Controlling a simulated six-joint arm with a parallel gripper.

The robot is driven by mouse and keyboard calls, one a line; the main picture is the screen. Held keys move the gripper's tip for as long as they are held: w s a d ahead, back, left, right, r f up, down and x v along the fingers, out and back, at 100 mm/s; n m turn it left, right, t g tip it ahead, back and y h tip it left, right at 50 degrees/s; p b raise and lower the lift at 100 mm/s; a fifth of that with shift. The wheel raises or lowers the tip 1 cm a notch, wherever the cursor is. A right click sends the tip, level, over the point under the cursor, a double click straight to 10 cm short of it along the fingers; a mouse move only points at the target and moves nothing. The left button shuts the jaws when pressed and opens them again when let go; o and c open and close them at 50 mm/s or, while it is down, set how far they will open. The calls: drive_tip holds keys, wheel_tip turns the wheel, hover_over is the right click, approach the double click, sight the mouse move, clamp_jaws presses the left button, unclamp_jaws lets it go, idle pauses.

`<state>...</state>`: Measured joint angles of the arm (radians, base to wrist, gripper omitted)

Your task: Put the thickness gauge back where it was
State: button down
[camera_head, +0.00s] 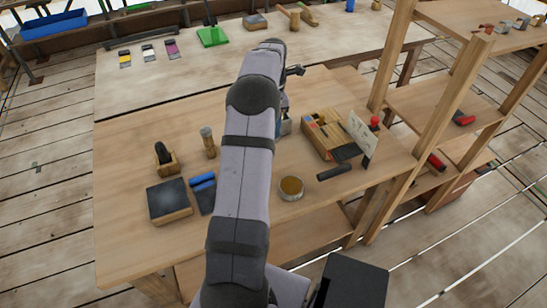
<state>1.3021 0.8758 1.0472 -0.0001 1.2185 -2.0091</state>
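I cannot pick out the thickness gauge with certainty. My arm rises through the middle of the view and reaches over the workbench (130,225). A dark part of my gripper (296,71) seems to show at the arm's far end. Its fingers are not clear, so I cannot tell whether it is open or holds anything. Part of a grey and blue item (286,127) shows just right of the arm, mostly hidden behind it. Three small dark pieces with yellow (125,59), white (148,53) and purple (172,48) faces lie at the back left.
A dark-topped block (169,200), blue rolls (203,180) and a wooden cylinder (208,142) stand left of my arm. A round tin (291,188), a dark rod (334,172) and a wooden box (325,134) are right. A wooden shelf (440,105) rises at right. The front-left bench is clear.

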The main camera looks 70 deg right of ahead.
drive_tip(key=shift+w+d+r, duration=0.1)
drive_tip(key=shift+d+r, duration=0.05)
drive_tip(key=shift+r, duration=0.4)
drive_tip(key=shift+d+r, duration=0.15)
drive_tip(key=shift+r, duration=0.35)
drive_tip(key=shift+s+a+f+n, duration=0.15)
drive_tip(key=shift+a+n, duration=0.25)
drive_tip(key=shift+a, duration=0.4)
drive_tip(key=shift+f+p, duration=1.6)
drive_tip(key=shift+f, duration=3.35)
drive_tip(key=c, duration=1.4)
unclamp_jaws()
wheel_tip(320, 180, up, 12)
drive_tip(key=b, duration=0.3)
drive_tip(key=shift+b, duration=0.4)
